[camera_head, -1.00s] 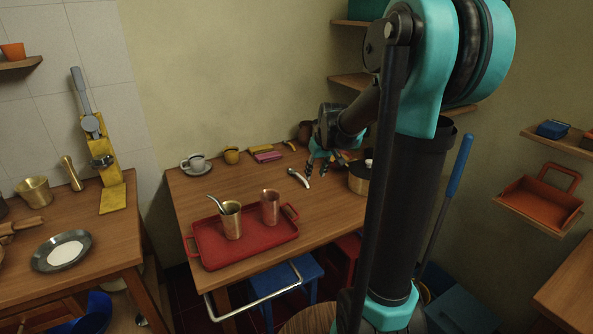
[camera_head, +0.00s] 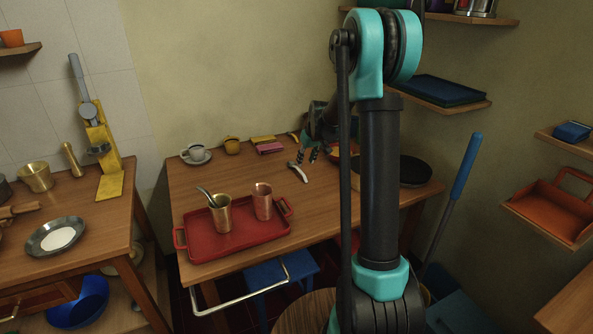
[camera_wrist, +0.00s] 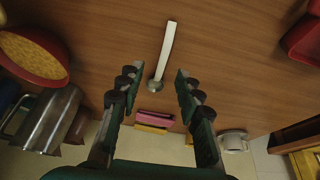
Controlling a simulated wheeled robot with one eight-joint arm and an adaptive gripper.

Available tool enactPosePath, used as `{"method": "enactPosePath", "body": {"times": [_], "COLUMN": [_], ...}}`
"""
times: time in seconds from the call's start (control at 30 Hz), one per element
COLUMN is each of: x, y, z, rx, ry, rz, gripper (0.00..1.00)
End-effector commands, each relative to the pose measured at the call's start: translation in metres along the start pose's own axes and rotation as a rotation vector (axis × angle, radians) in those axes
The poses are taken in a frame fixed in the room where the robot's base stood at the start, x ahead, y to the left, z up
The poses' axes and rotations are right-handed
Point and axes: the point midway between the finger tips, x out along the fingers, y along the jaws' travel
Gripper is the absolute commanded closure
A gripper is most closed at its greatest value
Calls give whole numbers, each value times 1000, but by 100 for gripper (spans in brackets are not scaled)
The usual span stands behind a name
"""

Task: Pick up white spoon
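The white spoon lies on the wooden table. In the wrist view its pale straight handle (camera_wrist: 166,48) points up the picture, and its greyish round end (camera_wrist: 153,86) lies between my fingers. In the head view the spoon (camera_head: 298,173) is small, near the table's middle. My gripper (camera_wrist: 155,74) is open and empty, with one finger on each side of the spoon's round end. In the head view my gripper (camera_head: 308,155) is just behind the spoon, partly hidden by my arm. Its height above the table is hard to judge.
A red tray (camera_head: 192,250) with two copper-coloured cups stands at the table's front left. A white cup (camera_head: 195,153) and pink and yellow blocks (camera_head: 269,147) stand at the back. A red bowl with yellow inside (camera_wrist: 32,55) and a metal pot (camera_wrist: 45,122) are left in the wrist view.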

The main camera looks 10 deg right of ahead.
Motion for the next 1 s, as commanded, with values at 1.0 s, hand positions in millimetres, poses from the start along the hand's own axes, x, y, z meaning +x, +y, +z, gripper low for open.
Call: {"method": "enactPosePath", "body": {"times": [1.0], "x": [76], "y": [-6], "z": [-7], "rx": [0], "ry": [0], "rz": [0], "gripper": [65]}}
